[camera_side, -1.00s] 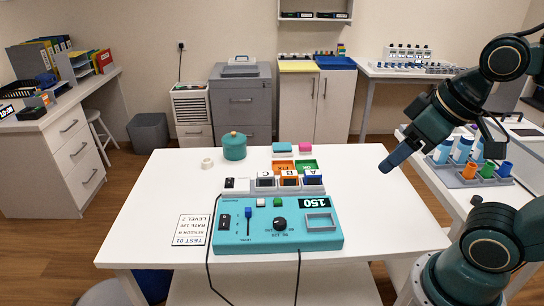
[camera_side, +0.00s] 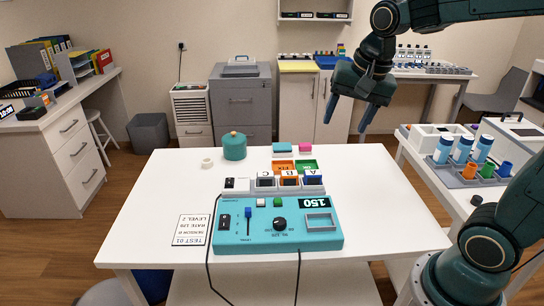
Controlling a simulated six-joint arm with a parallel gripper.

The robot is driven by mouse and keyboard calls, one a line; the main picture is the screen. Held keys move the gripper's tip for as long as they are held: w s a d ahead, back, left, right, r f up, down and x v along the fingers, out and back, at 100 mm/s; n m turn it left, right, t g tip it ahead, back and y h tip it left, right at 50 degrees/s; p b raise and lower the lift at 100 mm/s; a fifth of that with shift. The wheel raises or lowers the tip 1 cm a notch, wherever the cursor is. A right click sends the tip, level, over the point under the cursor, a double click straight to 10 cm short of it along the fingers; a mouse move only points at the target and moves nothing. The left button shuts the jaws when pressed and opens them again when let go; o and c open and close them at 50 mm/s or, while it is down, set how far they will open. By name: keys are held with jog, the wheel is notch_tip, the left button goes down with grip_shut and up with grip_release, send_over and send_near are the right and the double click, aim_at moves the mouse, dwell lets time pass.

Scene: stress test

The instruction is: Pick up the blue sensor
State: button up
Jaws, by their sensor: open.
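The blue sensor (camera_side: 313,179), marked A, sits at the right end of a white rack behind the teal test box (camera_side: 255,236). An orange sensor (camera_side: 289,179), marked B, stands beside it, and a grey one (camera_side: 265,180), marked C, is left of that. My gripper (camera_side: 344,117) is in the air above and behind the right part of the table. Its two blue fingers are spread and point down, with nothing between them. It is apart from the blue sensor, higher in the picture and slightly to the right.
An orange tray (camera_side: 283,166) and a green tray (camera_side: 306,165) lie behind the rack on the white table (camera_side: 390,200). A teal pot (camera_side: 234,147) and a tape roll (camera_side: 207,163) stand left. Dark cables hang over the front edge. The table's right side is clear.

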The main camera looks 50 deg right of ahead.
jog(key=w+d+f+m+g, duration=0.2)
jog(key=w+d+f+m, duration=0.4)
jog(key=w+m, duration=0.25)
jog(key=m+g, duration=0.1)
jog(key=m, duration=0.7)
send_over(313, 172)
notch_tip(313, 172, down, 9)
jog(key=shift+n+y, duration=0.25)
jog(key=shift+y, duration=0.05)
jog(key=shift+a+f, duration=0.1)
jog(key=shift+f, duration=4.35)
jog(key=shift+f, duration=0.1)
jog(key=shift+s+f, duration=0.1)
jog(key=shift+f, duration=2.35)
jog(key=shift+c, duration=0.5)
jog(key=c, duration=1)
